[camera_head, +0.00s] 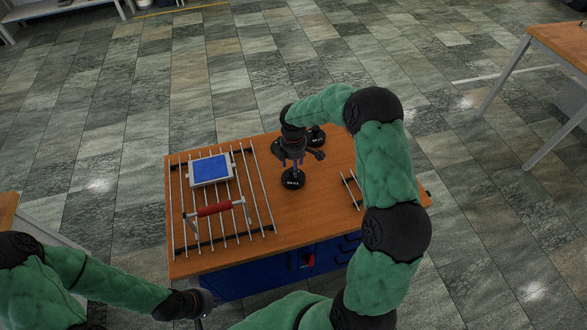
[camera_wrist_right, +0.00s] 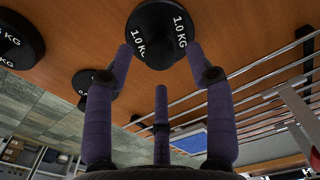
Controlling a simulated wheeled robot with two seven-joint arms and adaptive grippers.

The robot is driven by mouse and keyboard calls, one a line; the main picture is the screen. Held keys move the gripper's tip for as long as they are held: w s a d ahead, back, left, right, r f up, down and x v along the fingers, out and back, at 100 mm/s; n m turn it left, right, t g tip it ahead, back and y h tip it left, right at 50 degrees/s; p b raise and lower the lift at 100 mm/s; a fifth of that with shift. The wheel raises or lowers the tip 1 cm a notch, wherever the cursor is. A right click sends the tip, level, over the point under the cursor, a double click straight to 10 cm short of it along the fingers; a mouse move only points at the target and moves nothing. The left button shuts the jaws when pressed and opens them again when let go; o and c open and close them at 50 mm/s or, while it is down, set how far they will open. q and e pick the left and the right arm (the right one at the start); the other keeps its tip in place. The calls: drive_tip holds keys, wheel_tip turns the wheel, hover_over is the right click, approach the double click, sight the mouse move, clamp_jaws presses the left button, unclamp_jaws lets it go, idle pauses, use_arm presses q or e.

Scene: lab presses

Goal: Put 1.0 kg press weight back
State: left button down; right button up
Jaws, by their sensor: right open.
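The black 1.0 kg press weight (camera_head: 293,180) stands on the wooden table, right of the rack of bars. In the right wrist view the weight (camera_wrist_right: 162,32) shows white "1.0 KG" lettering. My right gripper (camera_head: 291,164) is just above and behind it. In the wrist view its purple fingers (camera_wrist_right: 161,68) are spread, with two fingertips near the weight's lower edge; I cannot tell whether they touch it. My left gripper (camera_head: 201,303) hangs low in front of the table; its fingers are too unclear to tell their state.
Another black weight (camera_head: 316,135) stands behind, close to my right gripper. The wrist view shows a larger weight (camera_wrist_right: 18,42) and a smaller one (camera_wrist_right: 84,84). The barred rack (camera_head: 262,190) carries a blue-topped box (camera_head: 210,168) and a red-handled press (camera_head: 215,210). Short rods (camera_head: 350,188) lie at right.

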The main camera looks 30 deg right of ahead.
wheel_tip(320, 180, up, 9)
drive_tip(key=p, duration=0.1)
drive_tip(key=shift+f, duration=0.2)
idle(1.4)
